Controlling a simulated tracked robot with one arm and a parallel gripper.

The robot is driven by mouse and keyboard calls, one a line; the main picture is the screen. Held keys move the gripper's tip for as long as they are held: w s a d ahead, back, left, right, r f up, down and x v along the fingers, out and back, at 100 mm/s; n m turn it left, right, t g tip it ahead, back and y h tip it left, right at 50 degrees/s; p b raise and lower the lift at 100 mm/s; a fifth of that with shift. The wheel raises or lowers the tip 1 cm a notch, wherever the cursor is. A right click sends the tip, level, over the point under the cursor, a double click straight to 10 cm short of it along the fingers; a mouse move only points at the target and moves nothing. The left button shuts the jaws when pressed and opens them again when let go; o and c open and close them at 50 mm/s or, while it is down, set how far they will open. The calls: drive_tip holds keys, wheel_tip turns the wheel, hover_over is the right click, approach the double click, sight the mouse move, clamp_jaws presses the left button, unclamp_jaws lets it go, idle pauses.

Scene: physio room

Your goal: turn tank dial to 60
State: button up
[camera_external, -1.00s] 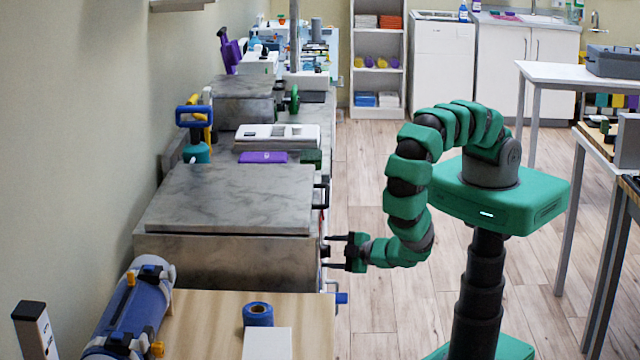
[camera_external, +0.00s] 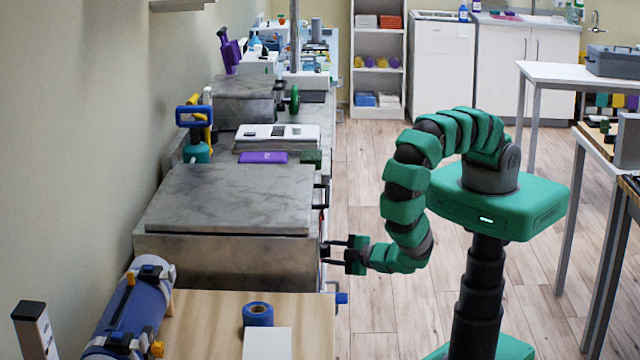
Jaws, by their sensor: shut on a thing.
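The tank (camera_external: 220,262) is a grey, stained metal box with a flat lid (camera_external: 235,197), on the left counter. Its dial (camera_external: 325,252) is a small dark knob on the right-hand side face, seen edge-on. My gripper (camera_external: 330,252) reaches in from the right at that face, with its two dark fingers above and below the dial. It is shut on the dial. The dial's scale and pointer are not visible from here, so its setting cannot be read.
A dark lid handle (camera_external: 322,205) sticks out above the dial. A blue-handled tap (camera_external: 341,298) juts out below it. A wooden worktop (camera_external: 205,320) with a blue tape roll (camera_external: 258,314) is in front.

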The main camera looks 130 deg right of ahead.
drive_tip(key=n+h+b, duration=0.1)
drive_tip(key=f+n+h+b, duration=0.1)
drive_tip(key=n, duration=0.1)
drive_tip(key=shift+a+n+b, duration=0.1)
drive_tip(key=shift+n+b, duration=0.2)
drive_tip(key=n+t+b, duration=0.1)
drive_tip(key=n, duration=0.1)
drive_tip(key=n+h+b, duration=0.1)
drive_tip(key=n, duration=0.1)
drive_tip(key=shift+f+t+h, duration=0.1)
drive_tip(key=shift+t+h, duration=0.2)
drive_tip(key=shift+t, duration=0.1)
drive_tip(key=shift+n, duration=0.3)
